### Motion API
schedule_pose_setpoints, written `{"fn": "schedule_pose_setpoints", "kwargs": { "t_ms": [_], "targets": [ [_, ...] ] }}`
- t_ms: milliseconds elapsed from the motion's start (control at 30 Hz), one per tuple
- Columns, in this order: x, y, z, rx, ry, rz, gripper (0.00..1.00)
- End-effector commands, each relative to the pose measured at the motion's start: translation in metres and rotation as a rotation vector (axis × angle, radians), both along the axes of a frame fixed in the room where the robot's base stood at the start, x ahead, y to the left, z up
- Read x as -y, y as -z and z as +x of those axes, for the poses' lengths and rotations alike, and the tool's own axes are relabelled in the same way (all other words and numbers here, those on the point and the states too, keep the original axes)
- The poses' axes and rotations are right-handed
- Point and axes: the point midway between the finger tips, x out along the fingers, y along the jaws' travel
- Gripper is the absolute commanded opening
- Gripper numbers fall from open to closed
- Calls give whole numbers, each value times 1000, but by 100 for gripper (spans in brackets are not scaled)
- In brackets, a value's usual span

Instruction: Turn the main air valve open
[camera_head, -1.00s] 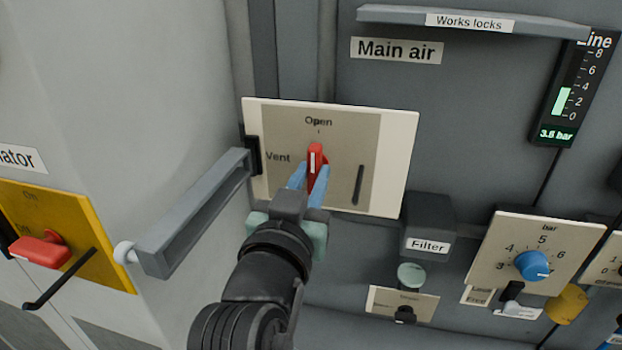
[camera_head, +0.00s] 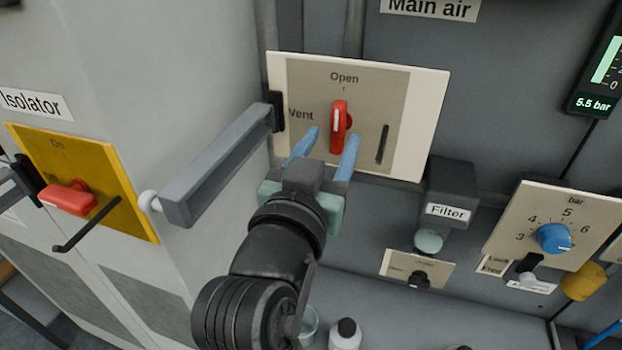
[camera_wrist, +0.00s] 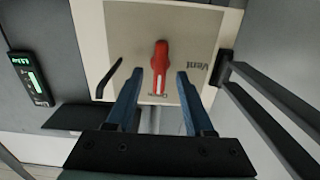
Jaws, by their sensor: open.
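The main air valve is a red handle (camera_head: 340,126) on a cream and beige plate (camera_head: 428,120) marked Open and Vent. The handle stands upright, with its white mark toward the Open label. My gripper (camera_head: 329,142) is open, its two blue fingers spread apart just in front of and below the handle. In the wrist view the red handle (camera_wrist: 160,68) shows beyond the gap between the fingertips (camera_wrist: 157,80), and nothing is held between them.
A grey bar (camera_head: 225,163) juts out left of the valve plate, close to my gripper. A yellow isolator plate (camera_head: 112,178) with a red handle is at left. The line gauge (camera_head: 597,95) reads 5.5 bar. A filter (camera_head: 447,200) and a blue regulator knob (camera_head: 553,238) are at right.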

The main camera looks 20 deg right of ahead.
Motion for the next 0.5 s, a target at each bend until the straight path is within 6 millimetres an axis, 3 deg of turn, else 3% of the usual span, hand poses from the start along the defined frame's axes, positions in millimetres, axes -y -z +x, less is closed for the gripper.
{"fn": "schedule_pose_setpoints", "kwargs": {
  "t_ms": [300, 500],
  "targets": [
    [-45, 2, -65, 1, -7, 1, 52],
    [-54, -3, -79, -6, 0, 0, 52]
  ]
}}
